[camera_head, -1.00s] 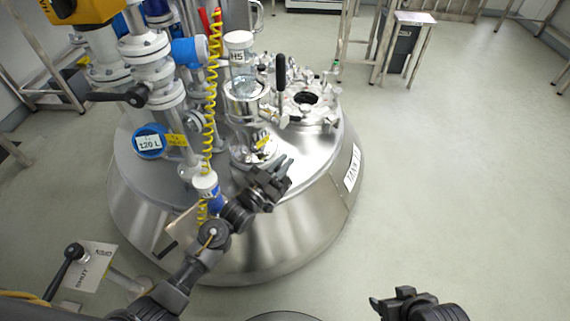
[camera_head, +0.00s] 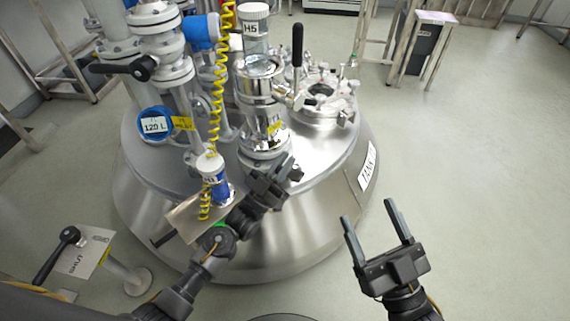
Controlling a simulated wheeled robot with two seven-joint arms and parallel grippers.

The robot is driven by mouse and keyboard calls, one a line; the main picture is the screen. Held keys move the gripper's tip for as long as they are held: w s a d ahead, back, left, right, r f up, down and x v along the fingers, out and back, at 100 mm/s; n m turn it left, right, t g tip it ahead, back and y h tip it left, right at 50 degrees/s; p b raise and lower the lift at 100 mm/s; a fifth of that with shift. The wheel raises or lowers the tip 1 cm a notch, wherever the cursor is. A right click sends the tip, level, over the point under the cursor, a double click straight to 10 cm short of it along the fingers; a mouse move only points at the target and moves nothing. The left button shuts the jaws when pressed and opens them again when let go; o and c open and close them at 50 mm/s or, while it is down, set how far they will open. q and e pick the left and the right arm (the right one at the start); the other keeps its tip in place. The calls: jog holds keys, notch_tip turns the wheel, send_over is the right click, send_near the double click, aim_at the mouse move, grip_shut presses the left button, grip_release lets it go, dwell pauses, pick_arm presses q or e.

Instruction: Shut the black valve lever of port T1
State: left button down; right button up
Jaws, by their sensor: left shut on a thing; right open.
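A black lever (camera_head: 297,46) stands upright at the valve beside the glass jar marked H5 (camera_head: 256,22). A yellow tag (camera_head: 274,128) sits on the port below; its text is too small to read, so I cannot confirm T1. My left gripper (camera_head: 281,172) is shut at the tank top's front, just below that port and well below the lever. What it holds is hidden among its dark fingers. My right gripper (camera_head: 370,222) is open and empty, right of the tank, fingers pointing up.
The steel tank (camera_head: 280,235) fills the middle. Another black lever (camera_head: 125,69) is on the left pipework. A lever (camera_head: 52,256) stands by a plate marked SHUT (camera_head: 84,250). A yellow coiled hose (camera_head: 217,100) hangs near my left arm. The right floor is free.

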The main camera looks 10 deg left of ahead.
pick_arm(q)
jog(key=shift+s+a, duration=0.1)
pick_arm(e)
jog(key=shift+d+r+t, duration=0.25)
jog(key=shift+r+t, duration=0.15)
jog(key=shift+t, duration=0.1)
pick_arm(q)
jog(key=c, duration=1.4)
grip_release()
jog(key=shift+c, duration=0.2)
jog(key=shift+f, duration=0.1)
